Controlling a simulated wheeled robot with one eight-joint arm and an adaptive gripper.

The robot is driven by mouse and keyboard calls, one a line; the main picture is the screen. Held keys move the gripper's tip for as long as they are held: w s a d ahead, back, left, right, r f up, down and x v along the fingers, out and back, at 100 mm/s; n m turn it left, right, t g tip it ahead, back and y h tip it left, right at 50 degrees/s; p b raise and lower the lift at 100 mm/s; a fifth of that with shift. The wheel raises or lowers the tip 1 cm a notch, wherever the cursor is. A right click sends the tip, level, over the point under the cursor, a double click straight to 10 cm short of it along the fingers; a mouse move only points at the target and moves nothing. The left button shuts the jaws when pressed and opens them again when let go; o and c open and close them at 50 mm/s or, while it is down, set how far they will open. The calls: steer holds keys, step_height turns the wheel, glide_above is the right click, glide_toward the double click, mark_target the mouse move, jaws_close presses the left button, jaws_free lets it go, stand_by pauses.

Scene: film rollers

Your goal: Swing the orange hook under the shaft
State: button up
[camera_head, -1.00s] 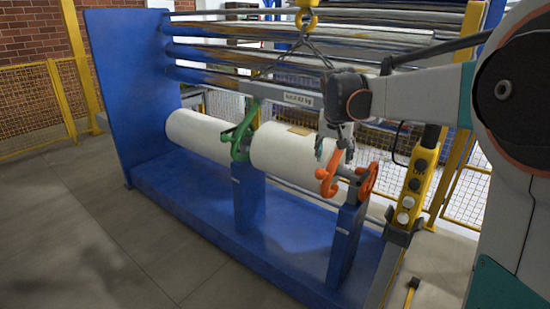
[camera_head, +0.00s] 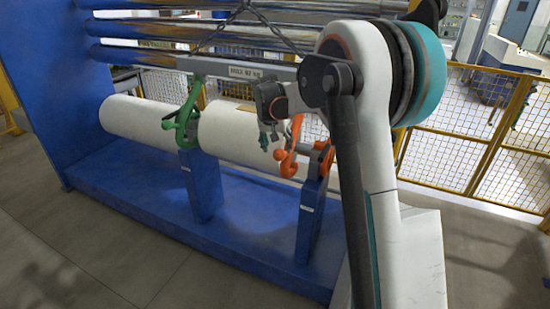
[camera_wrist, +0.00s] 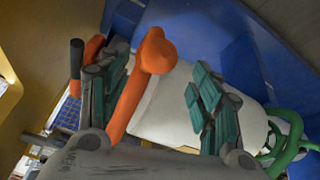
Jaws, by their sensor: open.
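The orange hook (camera_head: 289,158) hangs from the grey lifting beam (camera_head: 232,69), in front of the near end of the white roll (camera_head: 235,135). My gripper (camera_head: 268,141) is open, just left of the hook's upper part in the head view. In the wrist view the orange hook (camera_wrist: 128,98) passes between the spread fingers of my gripper (camera_wrist: 160,72), closer to the left finger; I cannot tell if they touch. The shaft end (camera_head: 319,151) sticks out of the roll to the right of the hook. The hook's tip relative to the shaft's underside is unclear.
A second orange part (camera_head: 328,162) sits at the shaft end above a blue post (camera_head: 311,215). A yellow mesh fence (camera_head: 470,135) stands to the right. Floor is clear at front left.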

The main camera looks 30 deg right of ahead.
mark_target(279, 150)
steer(key=b+x, duration=0.1)
steer(key=x, duration=0.5)
steer(key=shift+w+d+f, duration=0.1)
steer(key=shift+d+f, duration=0.1)
steer(key=shift+f, duration=0.1)
